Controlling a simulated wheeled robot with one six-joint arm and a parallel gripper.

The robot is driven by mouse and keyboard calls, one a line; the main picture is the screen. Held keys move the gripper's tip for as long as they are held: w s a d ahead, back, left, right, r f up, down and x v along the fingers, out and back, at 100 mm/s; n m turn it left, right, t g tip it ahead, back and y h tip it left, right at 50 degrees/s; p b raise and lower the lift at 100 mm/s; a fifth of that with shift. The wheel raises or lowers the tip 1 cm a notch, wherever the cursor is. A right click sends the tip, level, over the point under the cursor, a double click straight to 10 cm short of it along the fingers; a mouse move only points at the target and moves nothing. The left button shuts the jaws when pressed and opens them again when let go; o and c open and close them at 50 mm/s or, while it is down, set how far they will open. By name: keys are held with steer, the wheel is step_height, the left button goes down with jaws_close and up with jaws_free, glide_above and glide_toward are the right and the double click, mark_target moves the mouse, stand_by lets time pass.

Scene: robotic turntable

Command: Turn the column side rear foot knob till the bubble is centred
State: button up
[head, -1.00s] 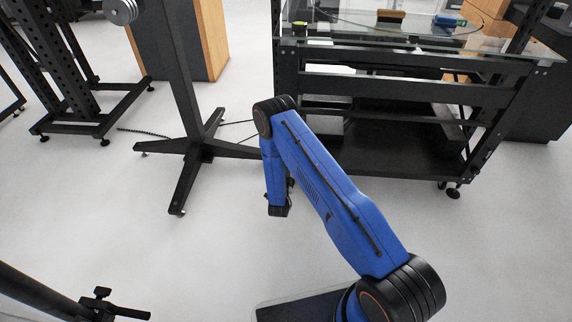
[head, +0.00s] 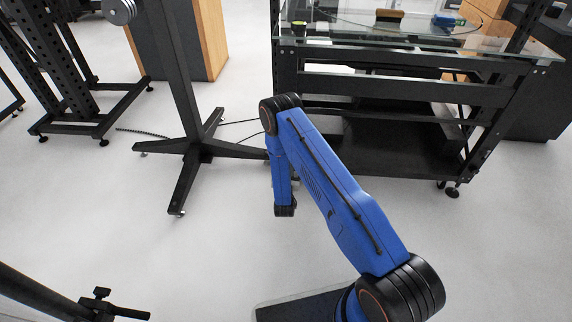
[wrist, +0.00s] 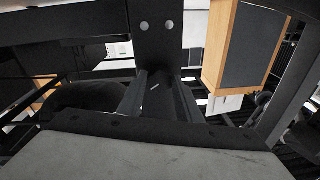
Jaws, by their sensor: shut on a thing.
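In the wrist view my gripper (wrist: 157,98) shows as dark fingers below a black frame part (wrist: 156,45) with two round holes. It is shut on a dark thing, which looks like the foot knob, but the knob's outline is not clear. In the head view the blue forearm hides the fingers and the left foot area of the black bench frame (head: 290,75). A small dark round thing with a yellow-green top (head: 299,28) stands on the glass top (head: 345,38) at the left. It may be the level; its bubble is too small to read.
A black column stand (head: 180,90) with splayed legs (head: 184,185) is left of my arm. Cables lie on the floor between stand and bench. A wooden block (head: 390,15) and a blue item (head: 445,20) lie on the glass.

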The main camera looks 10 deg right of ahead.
steer(key=n, duration=0.7)
steer(key=n+g, duration=0.1)
steer(key=n, duration=1.2)
steer(key=shift+d+r+n+g+y, duration=0.1)
steer(key=shift+r+n+g+y, duration=0.2)
steer(key=shift+g+y, duration=0.1)
steer(key=o, duration=1)
steer(key=shift+o, duration=0.2)
steer(key=shift+s, duration=0.1)
steer(key=v, duration=1.7)
steer(key=shift+s, duration=0.2)
